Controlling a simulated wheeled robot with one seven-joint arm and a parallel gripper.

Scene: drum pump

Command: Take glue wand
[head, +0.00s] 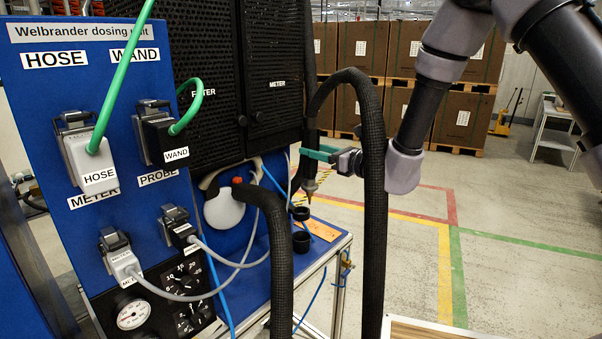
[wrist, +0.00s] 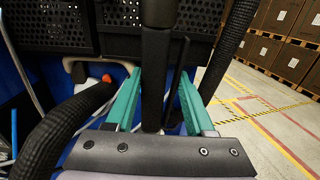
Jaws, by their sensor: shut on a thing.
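The glue wand (head: 308,172) is a black upright rod with a tapered nozzle, close to the right side of the blue dosing unit. My gripper (head: 314,152), with green fingers, reaches in from the right and is shut on it. In the wrist view the dark wand (wrist: 157,70) stands between the two green fingers of my gripper (wrist: 160,88). The nozzle is above the small black cups on the blue shelf; whether it touches one is not clear. The wand's gripped part is partly hidden by the fingers.
A thick black braided hose (head: 372,200) loops in front of my gripper and hangs down. Another thick hose (head: 281,250) rises from below to the unit (head: 215,20). A black cup (head: 303,242) sits on the blue shelf (head: 330,238). Open floor lies right; boxes (head: 461,113) stand behind.

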